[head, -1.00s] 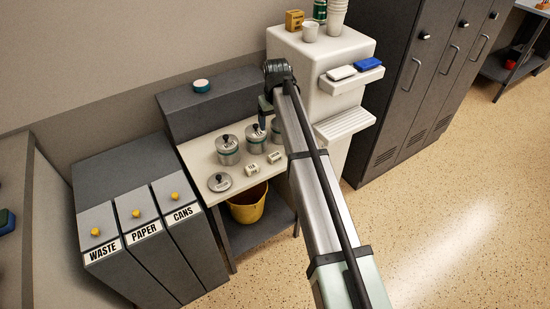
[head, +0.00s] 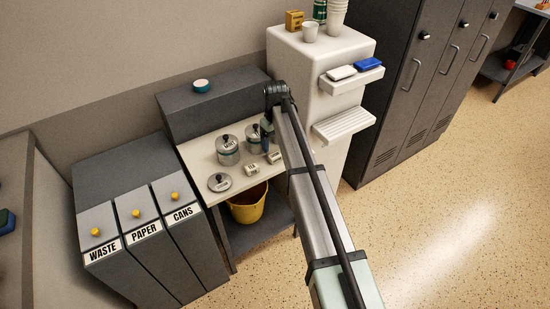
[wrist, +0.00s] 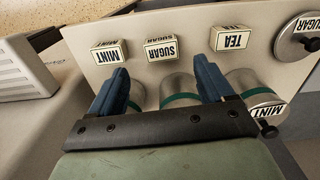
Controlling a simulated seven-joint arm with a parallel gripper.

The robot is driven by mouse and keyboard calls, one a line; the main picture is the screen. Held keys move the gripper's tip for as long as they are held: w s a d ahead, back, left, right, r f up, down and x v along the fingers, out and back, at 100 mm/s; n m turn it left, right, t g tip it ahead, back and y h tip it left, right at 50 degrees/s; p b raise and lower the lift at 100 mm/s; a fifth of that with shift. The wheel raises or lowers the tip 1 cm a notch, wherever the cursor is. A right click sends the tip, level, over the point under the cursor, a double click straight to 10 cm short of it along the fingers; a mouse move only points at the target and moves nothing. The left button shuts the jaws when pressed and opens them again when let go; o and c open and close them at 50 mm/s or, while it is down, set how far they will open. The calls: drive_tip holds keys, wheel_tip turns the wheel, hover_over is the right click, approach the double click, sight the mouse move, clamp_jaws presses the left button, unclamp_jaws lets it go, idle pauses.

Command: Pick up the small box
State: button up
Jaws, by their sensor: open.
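Three small white boxes stand in a row in the wrist view, their lettering upside down: MINT (wrist: 109,53), SUGAR (wrist: 165,51) and TEA (wrist: 232,39). In the head view the TEA box (head: 252,169) and the SUGAR box (head: 274,157) show on the bench; the MINT box is hidden there by my arm. My gripper (wrist: 163,80) is open, with its two blue fingers apart and nothing held. It is over the metal canisters, apart from the boxes; the SUGAR box is ahead, between the lines of the fingers. In the head view my arm mostly hides the gripper.
Metal canisters with green bands, one (head: 228,150) labelled MINT, stand beside the boxes. A loose SUGAR lid (head: 219,182) lies at the bench's front left. A white dispenser (head: 348,98) stands right of the bench (head: 205,160). A yellow bucket (head: 247,205) is underneath.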

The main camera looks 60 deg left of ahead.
sight(276, 156)
drive_tip(key=shift+s+d+f, duration=0.1)
drive_tip(key=shift+d+f, duration=0.05)
drive_tip(key=shift+f, duration=1.4)
drive_tip(key=shift+d+f, duration=0.1)
drive_tip(key=shift+f, duration=1.4)
drive_tip(key=shift+c, duration=0.3)
drive_tip(key=c, duration=1.1)
